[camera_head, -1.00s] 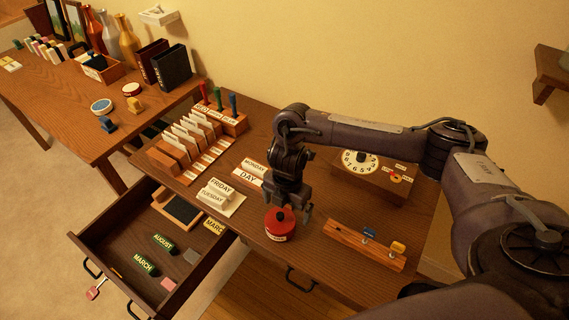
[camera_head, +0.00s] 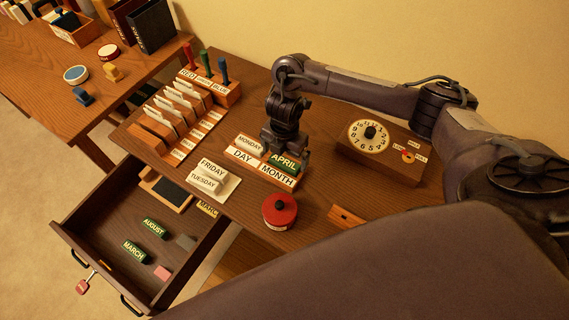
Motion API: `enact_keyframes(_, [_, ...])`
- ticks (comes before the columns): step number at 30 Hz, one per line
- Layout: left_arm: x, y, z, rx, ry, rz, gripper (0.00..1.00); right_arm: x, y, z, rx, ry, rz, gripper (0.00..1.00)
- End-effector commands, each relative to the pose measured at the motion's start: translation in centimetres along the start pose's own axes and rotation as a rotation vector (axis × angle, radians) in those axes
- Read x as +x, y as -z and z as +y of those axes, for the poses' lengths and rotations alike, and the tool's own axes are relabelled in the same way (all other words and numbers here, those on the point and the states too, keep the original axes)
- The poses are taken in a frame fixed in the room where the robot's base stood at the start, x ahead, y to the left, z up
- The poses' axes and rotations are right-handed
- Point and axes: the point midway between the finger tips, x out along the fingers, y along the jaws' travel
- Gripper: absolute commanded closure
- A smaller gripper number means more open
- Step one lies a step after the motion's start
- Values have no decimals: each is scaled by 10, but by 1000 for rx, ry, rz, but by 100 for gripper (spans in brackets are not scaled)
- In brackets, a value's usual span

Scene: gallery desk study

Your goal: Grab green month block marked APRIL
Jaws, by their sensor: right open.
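The green APRIL block (camera_head: 284,162) sits on the MONTH side of a wooden day-and-month holder (camera_head: 262,172) on the desk. Its label faces me. My right gripper (camera_head: 284,148) points down just behind and above the block, with its jaws open. I cannot tell whether the fingers touch or straddle the block. My left gripper does not show.
A red round pot (camera_head: 280,211) stands in front of the holder. FRIDAY and TUESDAY blocks (camera_head: 207,174) lie on a card at left. A dial box (camera_head: 380,148) stands at right. The open drawer (camera_head: 112,207) holds green AUGUST (camera_head: 154,228) and MARCH (camera_head: 136,251) blocks.

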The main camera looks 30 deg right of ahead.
Motion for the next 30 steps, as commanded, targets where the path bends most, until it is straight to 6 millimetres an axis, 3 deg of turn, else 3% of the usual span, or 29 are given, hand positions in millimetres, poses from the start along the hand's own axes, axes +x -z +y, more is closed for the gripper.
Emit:
enact_keyframes(1, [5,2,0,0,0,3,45,12,1,0,3,3,4,0])
enact_keyframes(5, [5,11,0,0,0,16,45,23,0,0,2,1,0,0])
enact_keyframes(13, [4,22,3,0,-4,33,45,25,0,0,-1,0,-1,0])
enact_keyframes(22, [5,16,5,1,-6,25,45,25,-1,0,0,0,-1,38])
enact_keyframes(30, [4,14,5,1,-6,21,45,24,-1,1,0,-1,-1,40])
